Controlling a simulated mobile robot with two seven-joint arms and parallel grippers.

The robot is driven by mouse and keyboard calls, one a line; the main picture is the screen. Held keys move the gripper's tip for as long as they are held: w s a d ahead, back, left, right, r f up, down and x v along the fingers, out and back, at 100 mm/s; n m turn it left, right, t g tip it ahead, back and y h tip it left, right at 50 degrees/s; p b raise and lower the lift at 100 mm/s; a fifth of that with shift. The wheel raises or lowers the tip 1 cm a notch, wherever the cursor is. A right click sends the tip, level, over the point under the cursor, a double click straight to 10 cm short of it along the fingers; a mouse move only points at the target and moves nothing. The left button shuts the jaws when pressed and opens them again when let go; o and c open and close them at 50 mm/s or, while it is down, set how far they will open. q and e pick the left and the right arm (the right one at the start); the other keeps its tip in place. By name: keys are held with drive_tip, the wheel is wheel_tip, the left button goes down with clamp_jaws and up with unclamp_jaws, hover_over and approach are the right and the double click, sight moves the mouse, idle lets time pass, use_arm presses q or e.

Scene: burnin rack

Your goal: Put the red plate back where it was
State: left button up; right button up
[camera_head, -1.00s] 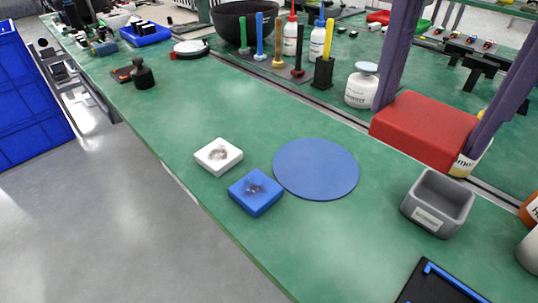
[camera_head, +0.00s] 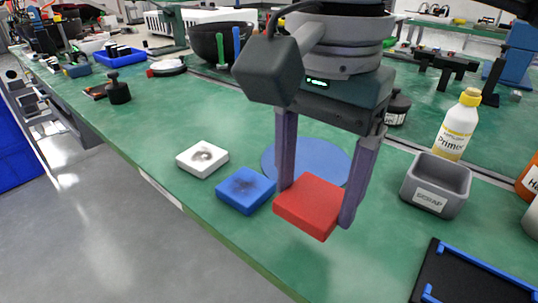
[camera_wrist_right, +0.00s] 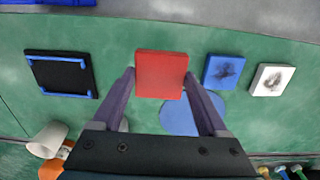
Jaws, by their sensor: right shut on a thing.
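The red plate (camera_head: 311,205) is a flat square block. My right gripper (camera_head: 318,205) is shut on it, one finger on each side, and it looks held above the green bench near its front edge. The red plate also shows between the fingertips in the right wrist view (camera_wrist_right: 161,75). A blue square plate (camera_head: 245,190) with a dark mark and a white square plate (camera_head: 202,158) with a round mark lie to its left. A round blue disc (camera_head: 272,160) lies behind, partly hidden by my gripper. My left gripper is not in view.
A grey scrap bin (camera_head: 436,185) stands to the right, with a yellow primer bottle (camera_head: 458,125) behind it. A black tray with blue rails (camera_head: 470,283) lies at the front right; it also shows in the right wrist view (camera_wrist_right: 60,76).

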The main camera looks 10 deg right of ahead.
sight(306, 240)
drive_tip(key=shift+f, duration=2.65)
drive_tip(key=shift+f+b, duration=0.1)
drive_tip(key=shift+b, duration=0.3)
drive_tip(key=o, duration=0.9)
drive_tip(key=shift+f, duration=0.1)
drive_tip(key=o, duration=0.3)
drive_tip(key=shift+o, duration=0.2)
drive_tip(key=shift+r, duration=0.25)
wheel_tip(306, 240, up, 12)
drive_tip(key=shift+p, duration=0.55)
